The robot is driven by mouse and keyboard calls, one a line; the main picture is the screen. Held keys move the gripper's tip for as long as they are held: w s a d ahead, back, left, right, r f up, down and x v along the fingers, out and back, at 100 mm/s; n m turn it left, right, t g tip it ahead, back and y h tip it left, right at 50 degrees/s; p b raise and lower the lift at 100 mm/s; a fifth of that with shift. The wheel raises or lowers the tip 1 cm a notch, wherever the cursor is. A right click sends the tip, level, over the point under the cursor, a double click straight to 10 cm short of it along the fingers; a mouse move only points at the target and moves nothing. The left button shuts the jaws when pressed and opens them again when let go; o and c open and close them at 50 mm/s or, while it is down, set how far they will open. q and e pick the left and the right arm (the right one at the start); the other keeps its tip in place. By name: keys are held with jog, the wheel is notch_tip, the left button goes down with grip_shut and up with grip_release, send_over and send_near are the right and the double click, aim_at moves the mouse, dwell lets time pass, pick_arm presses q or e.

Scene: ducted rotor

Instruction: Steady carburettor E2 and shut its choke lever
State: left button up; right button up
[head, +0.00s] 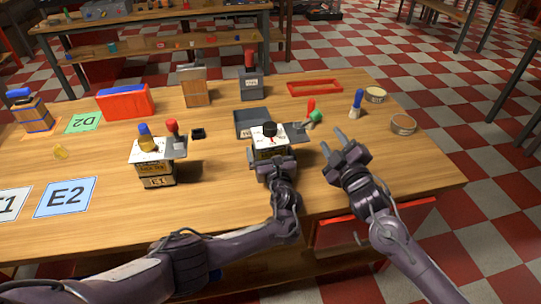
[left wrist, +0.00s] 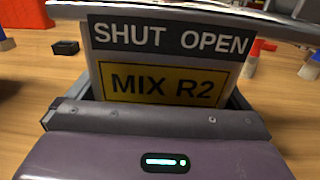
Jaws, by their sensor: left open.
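A carburettor (head: 268,146) with a white top plate and a black knob stands at mid-table. Its tag cannot be read in the head view, but the left wrist view shows its face (left wrist: 168,60) with "SHUT OPEN" and "MIX R2". My left gripper (head: 270,165) is open at its near side, with the label face just beyond the jaw base. Fingertip contact is hidden. A second carburettor (head: 155,165), whose front tag seems to read E1, stands to the left with a red-knobbed lever (head: 172,130). My right gripper (head: 342,152) is open and empty, right of the middle carburettor.
A red and green item (head: 312,112) is just behind the middle carburettor's right side; whether it is attached is unclear. A grey tray (head: 250,124) lies behind. A blue-handled tool (head: 357,103) and round tins stand right. A blue E2 card (head: 65,197) lies left.

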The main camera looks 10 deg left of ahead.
pick_arm(q)
jog(key=c, duration=1)
dwell(0.4)
